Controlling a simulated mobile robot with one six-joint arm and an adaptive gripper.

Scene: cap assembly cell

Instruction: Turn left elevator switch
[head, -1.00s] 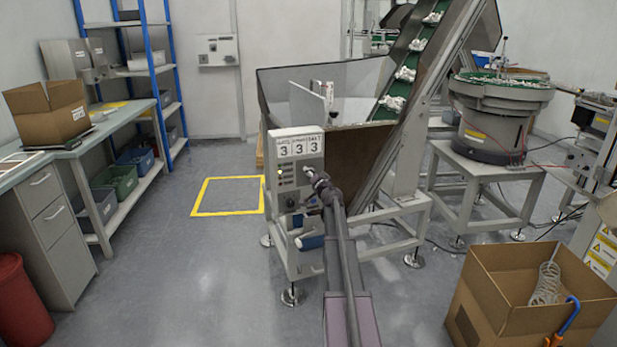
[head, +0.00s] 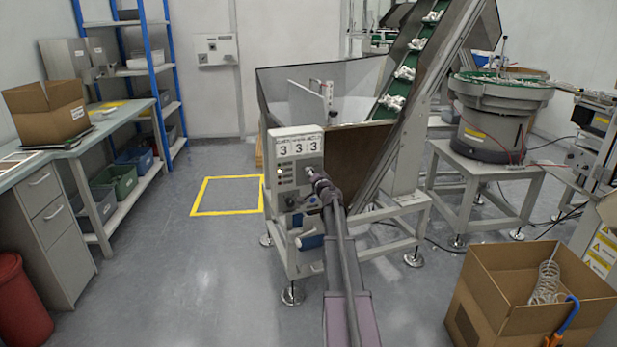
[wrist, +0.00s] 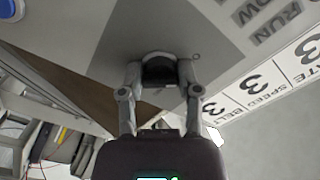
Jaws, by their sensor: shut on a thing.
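The elevator's control panel (head: 283,190) stands on the front of the hopper machine, below a white display with three 3s. My gripper (head: 311,174) is at the panel's upper right part. In the wrist view my gripper (wrist: 158,78) is shut on a dark rotary switch (wrist: 158,72), one finger on each side of it. The switch sits on a grey patch of the panel face. In the head view my gripper hides this switch. Its exact turn angle cannot be told.
The hopper (head: 350,85) and inclined conveyor (head: 405,72) rise behind the panel. A cardboard box (head: 500,310) with a wire coil stands at the lower right. A workbench (head: 128,115) is at the left. The floor between the bench and machine is open.

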